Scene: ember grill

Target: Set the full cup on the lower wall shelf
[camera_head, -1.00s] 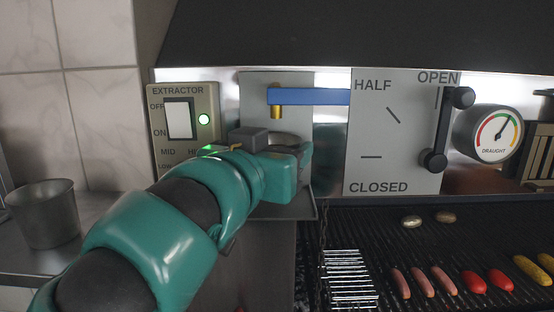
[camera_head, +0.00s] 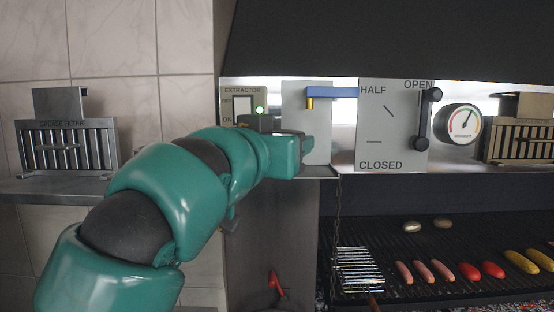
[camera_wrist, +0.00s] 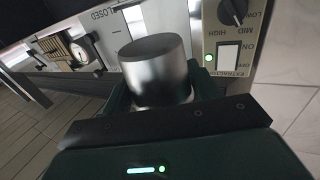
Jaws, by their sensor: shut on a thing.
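A metal cup (camera_wrist: 155,70) stands out between the fingers of my gripper in the wrist view. My gripper (camera_head: 303,145) is shut on it, in front of the grey panel below the blue-handled tap (camera_head: 332,92). In the head view the gripper hides the cup. I cannot tell its contents. A metal wall shelf (camera_head: 35,188) is at the left, well left of my gripper and a little lower. It bears a slotted grease filter (camera_head: 68,148). My arm hides the shelf's right part. I cannot tell whether this is the lower shelf.
A small ledge (camera_head: 322,172) lies under the tap. The extractor switch panel (camera_head: 242,103) is just left of the gripper. The damper lever (camera_head: 422,120) and draught gauge (camera_head: 462,124) are to the right. Sausages and other food lie on the grill (camera_head: 420,250). A chain hangs beside the grill.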

